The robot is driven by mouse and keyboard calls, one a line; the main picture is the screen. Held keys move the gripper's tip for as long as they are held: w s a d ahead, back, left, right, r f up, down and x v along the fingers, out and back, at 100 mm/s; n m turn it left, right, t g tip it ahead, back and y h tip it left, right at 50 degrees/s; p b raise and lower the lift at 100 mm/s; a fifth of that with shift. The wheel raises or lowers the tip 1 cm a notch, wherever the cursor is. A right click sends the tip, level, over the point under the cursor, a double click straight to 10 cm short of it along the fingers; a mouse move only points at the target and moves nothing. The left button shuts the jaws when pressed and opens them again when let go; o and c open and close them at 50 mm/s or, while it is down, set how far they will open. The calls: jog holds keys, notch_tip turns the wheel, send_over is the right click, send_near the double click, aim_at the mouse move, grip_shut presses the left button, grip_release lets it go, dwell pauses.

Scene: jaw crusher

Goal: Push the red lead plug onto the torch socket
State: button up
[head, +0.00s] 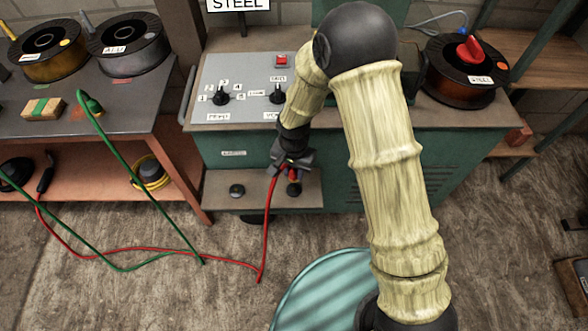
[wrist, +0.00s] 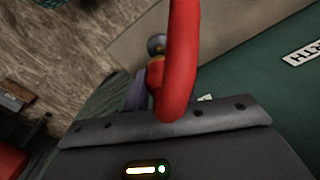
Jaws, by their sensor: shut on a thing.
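My gripper (head: 291,164) is shut on the red lead plug (head: 289,174) in front of the welder's lower panel. The red lead (head: 267,225) hangs from it to the floor. In the wrist view the lead (wrist: 181,60) crosses in front and hides much of the plug (wrist: 156,72). Two dark round sockets sit on the lower panel: a left one (head: 236,190) and a right one (head: 294,189). The plug is close to the right socket; whether they touch I cannot tell. I cannot read which is the torch socket.
The green welder (head: 350,160) has knobs and a red switch (head: 281,60) on its top panel. A bench (head: 90,110) with wire spools stands at left. A green lead (head: 135,180) hangs from it to the floor. A spool (head: 466,75) sits at right.

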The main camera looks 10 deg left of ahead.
aim_at(294, 188)
jog(key=shift+f+b, duration=2.3)
jog(key=shift+f, duration=0.65)
jog(key=shift+s+p, duration=0.1)
jog(key=shift+p, duration=0.25)
jog(key=shift+f+b, duration=0.4)
jog(key=shift+f, duration=0.15)
dwell(0.3)
jog(key=o, duration=1)
jog(key=shift+r, duration=0.1)
notch_tip(294, 188, up, 17)
jog(key=p, duration=0.3)
jog(key=shift+r, duration=0.15)
